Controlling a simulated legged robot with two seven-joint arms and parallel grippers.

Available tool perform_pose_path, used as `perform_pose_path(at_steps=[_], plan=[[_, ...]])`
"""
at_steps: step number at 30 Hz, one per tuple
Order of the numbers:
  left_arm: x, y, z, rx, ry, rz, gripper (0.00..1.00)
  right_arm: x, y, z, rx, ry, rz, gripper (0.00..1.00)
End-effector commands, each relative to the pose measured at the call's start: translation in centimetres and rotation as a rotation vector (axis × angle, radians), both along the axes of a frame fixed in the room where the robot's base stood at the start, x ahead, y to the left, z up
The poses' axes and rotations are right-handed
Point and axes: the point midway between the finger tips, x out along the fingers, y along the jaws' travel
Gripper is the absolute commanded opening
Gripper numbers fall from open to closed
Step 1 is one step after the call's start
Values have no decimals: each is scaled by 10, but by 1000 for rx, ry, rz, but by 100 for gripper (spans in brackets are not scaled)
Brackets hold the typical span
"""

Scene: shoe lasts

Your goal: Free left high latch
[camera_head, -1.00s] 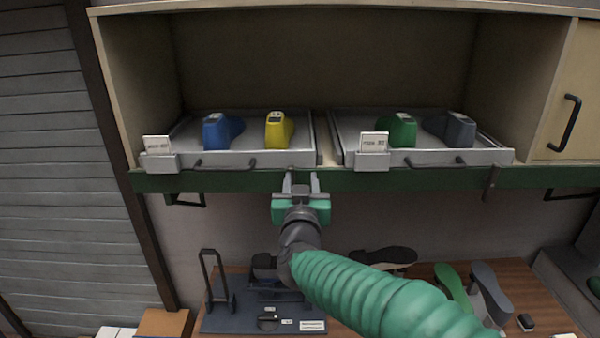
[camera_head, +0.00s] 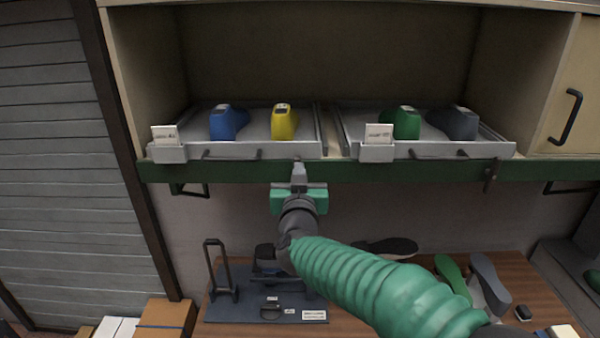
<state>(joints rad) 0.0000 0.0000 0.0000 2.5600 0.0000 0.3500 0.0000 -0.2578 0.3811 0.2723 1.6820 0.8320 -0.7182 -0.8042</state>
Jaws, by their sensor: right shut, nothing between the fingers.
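The left tray (camera_head: 240,152) sits on the upper shelf and carries a blue shoe last (camera_head: 228,122) and a yellow shoe last (camera_head: 284,122). My right gripper (camera_head: 298,172) is at the green shelf edge (camera_head: 235,172), just below the right end of the left tray's front. Its fingers are shut together and point up, with nothing seen between them. I cannot make out the left latch; the gripper covers the place below that tray corner. A dark latch (camera_head: 490,178) hangs at the right end of the right tray (camera_head: 440,150). My left gripper is out of view.
The right tray holds a green last (camera_head: 406,122) and a grey last (camera_head: 455,122). Below, a wooden bench (camera_head: 350,322) holds a dark board (camera_head: 235,310) with a handle frame, and shoe soles (camera_head: 450,272). A cabinet door (camera_head: 575,90) is at the right.

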Motion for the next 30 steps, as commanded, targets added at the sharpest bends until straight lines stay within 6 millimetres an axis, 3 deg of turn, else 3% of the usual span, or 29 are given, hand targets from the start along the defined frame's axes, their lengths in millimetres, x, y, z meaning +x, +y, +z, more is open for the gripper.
perform_pose_path(at_steps=[28,30], plan=[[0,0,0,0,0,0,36,2,-1,-5,-2,9,1,0],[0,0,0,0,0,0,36,2,-1,-5,-2,10,1,9]])
